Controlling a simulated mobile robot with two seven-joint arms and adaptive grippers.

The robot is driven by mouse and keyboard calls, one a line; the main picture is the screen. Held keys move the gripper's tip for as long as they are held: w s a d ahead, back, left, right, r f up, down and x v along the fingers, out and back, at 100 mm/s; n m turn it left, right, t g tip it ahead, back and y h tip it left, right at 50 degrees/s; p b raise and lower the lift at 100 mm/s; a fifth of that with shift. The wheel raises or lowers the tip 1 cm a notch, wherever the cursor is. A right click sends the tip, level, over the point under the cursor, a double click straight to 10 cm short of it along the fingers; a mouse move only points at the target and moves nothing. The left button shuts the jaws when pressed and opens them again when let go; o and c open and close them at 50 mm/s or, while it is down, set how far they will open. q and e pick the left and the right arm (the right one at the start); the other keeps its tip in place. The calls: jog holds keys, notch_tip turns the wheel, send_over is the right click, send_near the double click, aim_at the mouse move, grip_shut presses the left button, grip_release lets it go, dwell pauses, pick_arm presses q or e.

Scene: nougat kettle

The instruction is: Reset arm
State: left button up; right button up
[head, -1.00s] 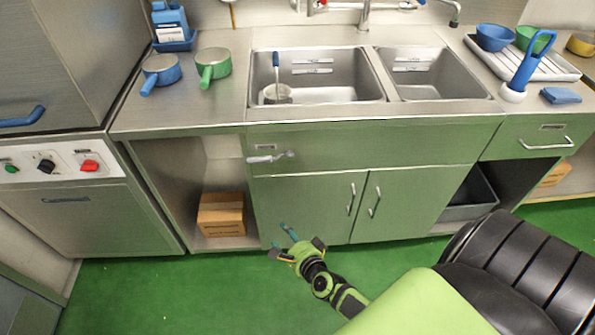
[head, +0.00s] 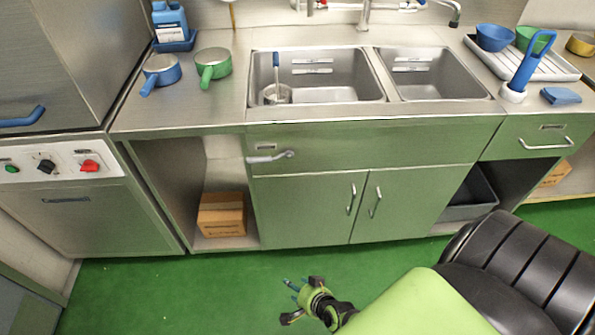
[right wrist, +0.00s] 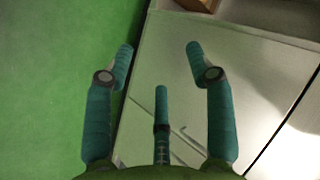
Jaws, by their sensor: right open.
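My right gripper (head: 296,290) is low over the green floor, in front of the sink cabinet, at the bottom middle of the head view. In the right wrist view its teal fingers (right wrist: 160,62) are spread apart with nothing between them, so it is open and empty. The green floor and the pale cabinet front lie behind the fingers there. My left gripper is not in the head view.
The sink cabinet (head: 305,205) with two doors stands behind the gripper. A cardboard box (head: 222,214) sits in the open bay at left. Blue (head: 161,70) and green (head: 213,64) pots stand on the counter. The green floor (head: 190,295) left of the gripper is clear.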

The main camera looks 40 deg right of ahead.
dwell(0.5)
jog(key=s+f+n+g, duration=0.2)
jog(key=s+f+n, duration=0.2)
jog(key=s, duration=0.4)
jog(key=s+f+n+g, duration=0.3)
jog(key=s+n, duration=0.3)
jog(key=s, duration=0.3)
jog(key=s+f+n+g, duration=0.3)
jog(key=s+f+n, duration=0.1)
jog(key=s, duration=0.5)
jog(key=shift+s+d+f+n+h, duration=0.3)
jog(key=shift+d+f+n, duration=0.1)
jog(key=shift+f, duration=0.3)
jog(key=c, duration=0.3)
